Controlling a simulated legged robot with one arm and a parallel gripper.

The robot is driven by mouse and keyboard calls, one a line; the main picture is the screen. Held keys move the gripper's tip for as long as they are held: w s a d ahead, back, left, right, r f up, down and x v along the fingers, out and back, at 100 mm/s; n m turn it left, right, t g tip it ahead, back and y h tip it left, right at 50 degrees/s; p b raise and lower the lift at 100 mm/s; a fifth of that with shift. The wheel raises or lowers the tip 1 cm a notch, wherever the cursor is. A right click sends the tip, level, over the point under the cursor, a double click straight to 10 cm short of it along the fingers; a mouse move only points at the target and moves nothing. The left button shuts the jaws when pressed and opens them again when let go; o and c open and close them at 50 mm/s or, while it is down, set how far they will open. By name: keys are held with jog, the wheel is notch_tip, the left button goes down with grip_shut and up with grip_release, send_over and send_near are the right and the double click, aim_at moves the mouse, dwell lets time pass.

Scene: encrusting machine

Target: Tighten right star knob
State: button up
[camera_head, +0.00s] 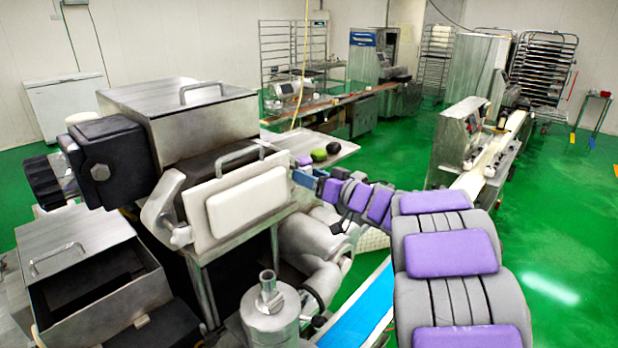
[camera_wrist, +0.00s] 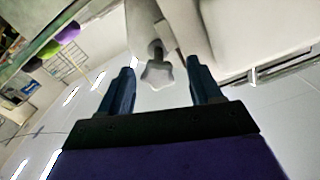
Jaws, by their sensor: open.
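The star knob (camera_wrist: 157,73) is pale grey with a lobed head. In the wrist view it sits on a short dark stem under a light machine part, ahead of my gripper and roughly between the lines of the two fingers. My gripper (camera_wrist: 160,82) has two blue fingers spread apart with nothing held between them. The fingertips appear short of the knob or just beside it; exact depth is hard to tell. In the head view my gripper (camera_head: 305,174) is at the right side of the encrusting machine (camera_head: 200,140), and the knob cannot be made out there.
A small metal shelf (camera_head: 345,150) with a green and a dark round item lies just behind my gripper. A white panel (camera_head: 247,203) with a handle and a metal cylinder (camera_head: 268,300) are close by. A blue conveyor belt (camera_head: 355,310) runs below. Green floor is open at right.

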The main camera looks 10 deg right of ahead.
jog(key=shift+d, duration=0.9)
jog(key=shift+c, duration=0.4)
jog(key=shift+s+a, duration=0.1)
jog(key=shift+a, duration=0.25)
jog(key=shift+c, duration=1.4)
jog(key=shift+a, duration=0.55)
jog(key=c, duration=0.3)
jog(key=shift+w+d, duration=0.15)
jog(key=shift+w, duration=0.05)
jog(key=c, duration=0.4)
